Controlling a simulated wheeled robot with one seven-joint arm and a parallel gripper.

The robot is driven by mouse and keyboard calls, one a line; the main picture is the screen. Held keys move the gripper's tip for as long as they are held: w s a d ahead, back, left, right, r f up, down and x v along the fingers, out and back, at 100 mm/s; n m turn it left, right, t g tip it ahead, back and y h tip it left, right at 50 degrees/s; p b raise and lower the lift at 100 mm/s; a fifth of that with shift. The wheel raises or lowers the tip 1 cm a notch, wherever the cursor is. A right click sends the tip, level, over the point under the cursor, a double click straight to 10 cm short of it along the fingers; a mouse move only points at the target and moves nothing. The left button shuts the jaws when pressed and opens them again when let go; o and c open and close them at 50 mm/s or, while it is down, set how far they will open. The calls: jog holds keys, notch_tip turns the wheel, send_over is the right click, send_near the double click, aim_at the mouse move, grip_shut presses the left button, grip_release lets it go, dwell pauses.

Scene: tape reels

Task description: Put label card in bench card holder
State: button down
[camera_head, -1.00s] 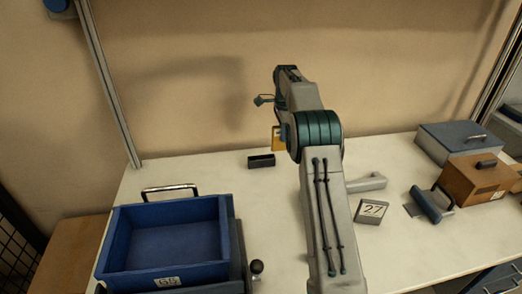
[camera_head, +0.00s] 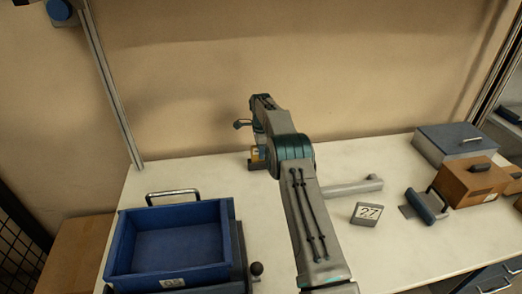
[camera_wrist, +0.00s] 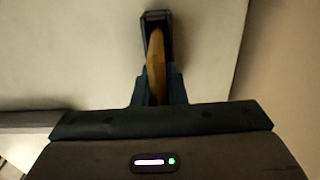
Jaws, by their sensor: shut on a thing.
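The label card, yellow-orange (camera_head: 258,153), shows just left of my arm in the head view, directly above the bench card holder. In the wrist view the card (camera_wrist: 156,56) is seen edge-on, slightly tilted, between the fingers. My gripper (camera_wrist: 158,82) is shut on it. The small dark card holder (camera_head: 254,166) stands on the bench towards the back, partly hidden by my arm. In the wrist view the holder (camera_wrist: 155,15) lies straight beyond the fingers, and the card's far end overlaps its opening. I cannot tell how deep the card sits.
A blue bin (camera_head: 170,245) stands at the front left. A 27 sign (camera_head: 367,213), a grey-blue handled piece (camera_head: 426,206), a wooden box (camera_head: 474,181) and a grey lidded box (camera_head: 457,144) stand to the right. The bench back left of the holder is clear.

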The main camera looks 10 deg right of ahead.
jog(key=shift+f, duration=0.1)
jog(key=c, duration=1.5)
grip_release()
